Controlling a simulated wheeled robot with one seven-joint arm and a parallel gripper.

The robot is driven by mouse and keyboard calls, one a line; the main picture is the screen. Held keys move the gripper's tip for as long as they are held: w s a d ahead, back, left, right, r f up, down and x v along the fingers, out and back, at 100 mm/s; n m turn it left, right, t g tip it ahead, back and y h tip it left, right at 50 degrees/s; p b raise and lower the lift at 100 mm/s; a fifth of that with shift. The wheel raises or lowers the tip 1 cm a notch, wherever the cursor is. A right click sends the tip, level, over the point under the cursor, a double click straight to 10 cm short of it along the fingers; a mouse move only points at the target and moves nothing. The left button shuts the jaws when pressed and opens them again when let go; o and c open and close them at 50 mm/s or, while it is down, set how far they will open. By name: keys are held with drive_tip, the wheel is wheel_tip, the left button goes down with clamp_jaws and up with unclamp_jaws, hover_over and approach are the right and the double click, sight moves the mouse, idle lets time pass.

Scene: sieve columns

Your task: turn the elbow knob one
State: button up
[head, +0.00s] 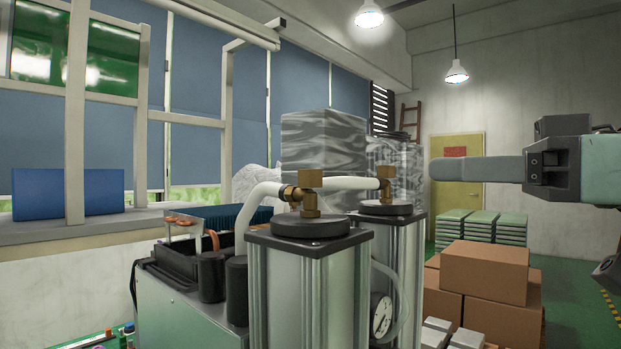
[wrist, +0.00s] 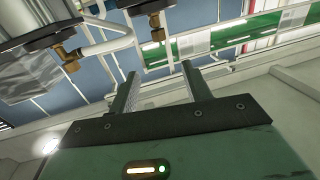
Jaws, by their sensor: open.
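Two brass elbow knobs sit on the dark round caps of two metal columns. The nearer elbow knob (head: 306,190) tops the front column (head: 308,290), with a white hose at it. The farther elbow knob (head: 385,181) tops the rear column (head: 402,245). No label shows which knob is number one. My gripper (head: 436,168) is right of both knobs, pointing left at about their height, and touches neither. In the wrist view my gripper (wrist: 158,70) has its two fingers apart with nothing between them. Brass fittings (wrist: 157,27) and (wrist: 66,57) show at upper left there.
A machine with black cylinders (head: 210,277) stands left of the columns. Cardboard boxes (head: 484,272) are stacked at lower right. A windowed wall runs along the left.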

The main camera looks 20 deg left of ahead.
sight(310, 171)
drive_tip(key=p+x, duration=0.2)
drive_tip(key=x, duration=1.5)
drive_tip(key=c, duration=1)
